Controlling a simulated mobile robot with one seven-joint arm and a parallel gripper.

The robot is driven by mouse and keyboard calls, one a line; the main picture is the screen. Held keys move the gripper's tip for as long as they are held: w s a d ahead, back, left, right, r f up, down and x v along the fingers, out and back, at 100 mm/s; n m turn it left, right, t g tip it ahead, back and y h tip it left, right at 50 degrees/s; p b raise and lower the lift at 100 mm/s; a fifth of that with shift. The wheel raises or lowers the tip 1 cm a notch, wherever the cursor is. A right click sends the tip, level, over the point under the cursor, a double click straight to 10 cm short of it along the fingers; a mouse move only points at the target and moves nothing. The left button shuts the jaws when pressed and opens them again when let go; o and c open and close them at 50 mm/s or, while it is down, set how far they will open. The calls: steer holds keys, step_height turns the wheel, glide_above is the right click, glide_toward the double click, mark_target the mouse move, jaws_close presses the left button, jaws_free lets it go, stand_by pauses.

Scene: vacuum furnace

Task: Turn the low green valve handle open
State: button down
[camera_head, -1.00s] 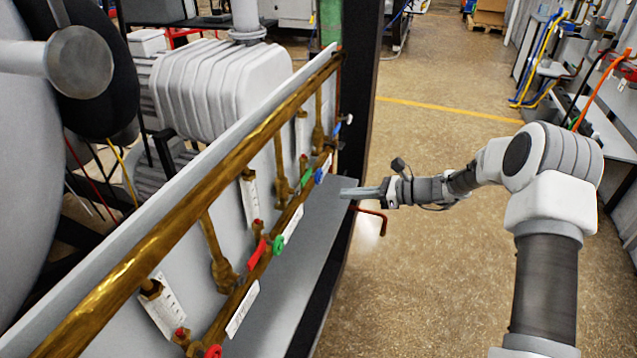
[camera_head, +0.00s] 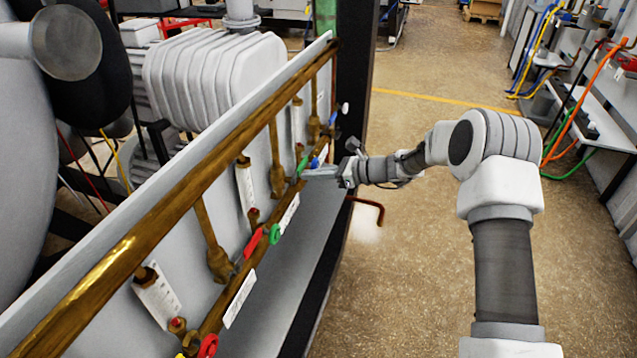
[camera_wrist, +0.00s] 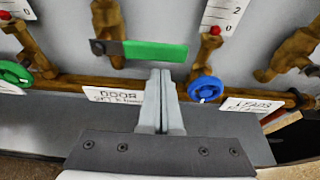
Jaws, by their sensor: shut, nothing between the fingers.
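A green lever handle (camera_wrist: 155,51) lies nearly level across its brass valve, near the middle of the wrist view. In the head view the green handle (camera_head: 301,166) is small, on the lower brass pipe toward the far end of the panel. My gripper (camera_wrist: 160,72) is shut and empty. In the head view my gripper (camera_head: 306,172) reaches from the right to the pipe beside the handle. A second green handle, a round wheel (camera_wrist: 14,73), is at the left.
A blue wheel (camera_wrist: 205,88) sits close right of my fingers. White labels (camera_wrist: 115,95) and flow gauges (camera_wrist: 220,16) surround the lower pipe. In the head view red handles (camera_head: 254,243) are nearer, and a grey ledge (camera_head: 290,275) runs below.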

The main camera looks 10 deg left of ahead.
steer(key=shift+r, duration=0.4)
steer(key=shift+w+r+n+b, duration=0.1)
steer(key=shift+r+n+b, duration=0.15)
steer(key=shift+b, duration=0.2)
